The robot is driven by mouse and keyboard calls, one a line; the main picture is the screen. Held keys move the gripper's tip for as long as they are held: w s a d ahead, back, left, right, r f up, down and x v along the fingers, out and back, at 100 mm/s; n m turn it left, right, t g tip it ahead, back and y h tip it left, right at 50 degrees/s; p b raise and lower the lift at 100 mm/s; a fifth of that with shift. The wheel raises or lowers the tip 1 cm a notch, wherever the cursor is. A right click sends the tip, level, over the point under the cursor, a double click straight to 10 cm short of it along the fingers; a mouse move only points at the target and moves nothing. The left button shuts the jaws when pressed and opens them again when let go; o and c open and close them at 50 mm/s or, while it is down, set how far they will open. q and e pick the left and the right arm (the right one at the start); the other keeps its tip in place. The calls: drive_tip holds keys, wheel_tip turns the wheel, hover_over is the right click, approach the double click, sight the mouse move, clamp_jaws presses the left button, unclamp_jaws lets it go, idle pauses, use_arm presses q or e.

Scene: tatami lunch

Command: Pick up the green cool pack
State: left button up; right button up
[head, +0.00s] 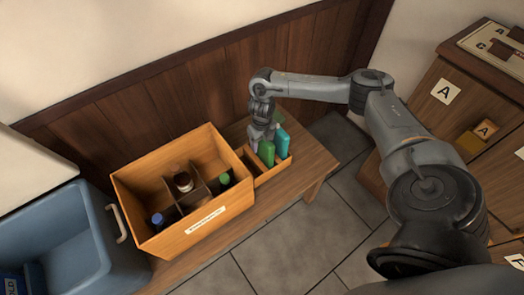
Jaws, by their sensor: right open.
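A green cool pack (267,153) stands upright in a small orange wooden box (272,174) on the wooden bench. A teal pack (282,143) stands beside it to the right in the same box. Another bit of green (279,116) shows behind, partly hidden. My right gripper (263,143) points down at the left of the box, open, right by the green cool pack. Its fingertips are small and partly hidden, so I cannot tell whether they touch or straddle the pack. My left gripper is not in view.
A larger orange divided crate (190,241) with several bottles stands left of the small box. A blue bin (70,245) is at the far left. A wooden wall panel (190,90) runs behind the bench. Wooden drawers (450,105) stand at the right.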

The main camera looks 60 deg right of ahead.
clamp_jaws()
drive_tip(key=shift+r, duration=0.15)
idle(0.4)
wheel_tip(320, 180, up, 10)
drive_tip(key=p, duration=0.5)
drive_tip(key=shift+r+p, duration=0.1)
drive_tip(key=shift+p, duration=0.25)
wheel_tip(320, 180, up, 2)
drive_tip(key=shift+r+p, duration=0.25)
drive_tip(key=shift+p, duration=1)
